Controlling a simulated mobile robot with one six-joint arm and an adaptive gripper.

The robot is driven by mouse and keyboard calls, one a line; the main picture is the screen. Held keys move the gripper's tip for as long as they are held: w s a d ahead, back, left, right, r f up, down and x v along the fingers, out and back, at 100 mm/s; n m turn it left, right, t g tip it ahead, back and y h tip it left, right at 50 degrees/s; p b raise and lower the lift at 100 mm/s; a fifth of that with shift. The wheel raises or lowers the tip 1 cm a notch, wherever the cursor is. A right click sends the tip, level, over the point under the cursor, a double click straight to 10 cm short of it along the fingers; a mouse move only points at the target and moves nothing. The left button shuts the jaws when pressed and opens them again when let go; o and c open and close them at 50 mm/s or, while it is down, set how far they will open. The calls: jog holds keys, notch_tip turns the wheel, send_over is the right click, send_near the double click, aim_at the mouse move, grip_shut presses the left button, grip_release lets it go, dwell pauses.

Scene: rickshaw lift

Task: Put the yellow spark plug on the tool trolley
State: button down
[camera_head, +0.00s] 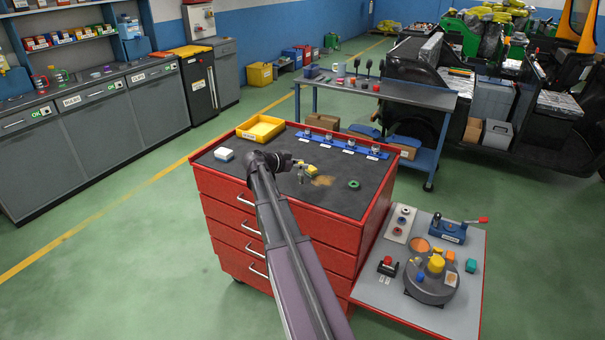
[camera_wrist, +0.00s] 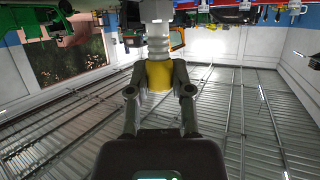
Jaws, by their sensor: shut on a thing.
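My gripper (camera_head: 303,165) is over the dark top of the red drawer cabinet (camera_head: 285,213). It is shut on the yellow spark plug (camera_head: 311,168), which looks small and partly hidden in the head view. In the wrist view my gripper (camera_wrist: 159,82) has a finger on each side of the spark plug's yellow band (camera_wrist: 159,75). The plug's pale ribbed body (camera_wrist: 157,42) extends from the band toward the top of that picture. A blue-framed wheeled trolley (camera_head: 400,92) with a grey top stands behind the cabinet. I cannot tell the plug's height above the cabinet.
A yellow tray (camera_head: 262,127), a white box (camera_head: 224,154), a blue rack with jars (camera_head: 340,146) and a green ring (camera_head: 354,184) are on the cabinet. A grey side shelf (camera_head: 452,314) holds several parts. Tools line the trolley's back; its front right top is clear.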

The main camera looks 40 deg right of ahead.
jog(key=shift+d+f+b, duration=0.35)
jog(key=shift+f+b, duration=0.55)
jog(key=shift+d+f+b, duration=0.3)
jog(key=shift+f+b, duration=0.6)
jog(key=shift+f, duration=0.15)
jog(key=c, duration=0.5)
grip_release()
jog(key=shift+c, duration=0.2)
jog(key=shift+r, duration=0.2)
